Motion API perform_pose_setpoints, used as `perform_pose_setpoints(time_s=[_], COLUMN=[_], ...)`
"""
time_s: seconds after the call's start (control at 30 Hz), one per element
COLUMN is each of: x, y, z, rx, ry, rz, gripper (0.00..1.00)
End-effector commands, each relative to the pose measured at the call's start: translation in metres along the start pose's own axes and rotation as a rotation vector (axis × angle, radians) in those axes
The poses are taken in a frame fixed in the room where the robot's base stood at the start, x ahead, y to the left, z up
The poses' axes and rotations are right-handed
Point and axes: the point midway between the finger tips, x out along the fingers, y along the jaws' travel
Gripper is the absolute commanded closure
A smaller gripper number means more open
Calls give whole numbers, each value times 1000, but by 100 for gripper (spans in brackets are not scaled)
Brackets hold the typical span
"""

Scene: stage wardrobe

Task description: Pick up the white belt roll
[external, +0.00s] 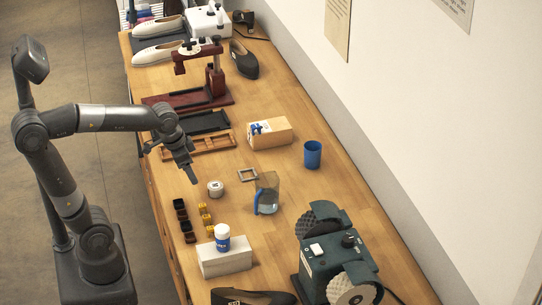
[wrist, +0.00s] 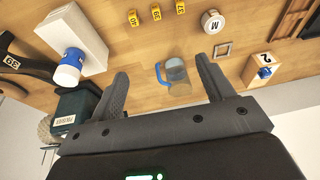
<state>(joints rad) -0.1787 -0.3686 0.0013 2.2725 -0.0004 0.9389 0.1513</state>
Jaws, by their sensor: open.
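The white belt roll (external: 215,188) appears to be the small round white piece on the wooden table, left of the clear pitcher. In the wrist view the roll (wrist: 212,22) is near the top edge, with a dark "M" on its face. My gripper (external: 191,174) is above the table, up and left of the roll in the external view. Its two fingers (wrist: 162,67) are spread with nothing held between them. The roll lies beyond the fingertips, apart from them.
Close by are yellow numbered blocks (external: 204,209), small dark boxes (external: 182,215), a square frame (external: 247,174) and a pitcher (external: 267,195) with blue handle. A white bottle (external: 222,238) stands on a pale block (external: 225,262). A green machine (external: 338,262) is at front right.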

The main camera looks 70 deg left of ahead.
Motion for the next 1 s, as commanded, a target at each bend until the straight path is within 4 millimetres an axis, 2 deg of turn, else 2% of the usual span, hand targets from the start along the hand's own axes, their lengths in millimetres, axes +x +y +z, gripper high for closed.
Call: perform_pose_setpoints(time_s=[0.1,0.3,0.6,0.8,1.0], x=[20,59,120,138,166], y=[-24,-67,-129,-146,-146], z=[-22,-51,-72,-75,-66], rx=[-11,-22,-40,-43,-42], ry=[-63,-155,-268,-296,-301], rz=[-4,1,27,38,40], gripper=[26,26,26,26,26])
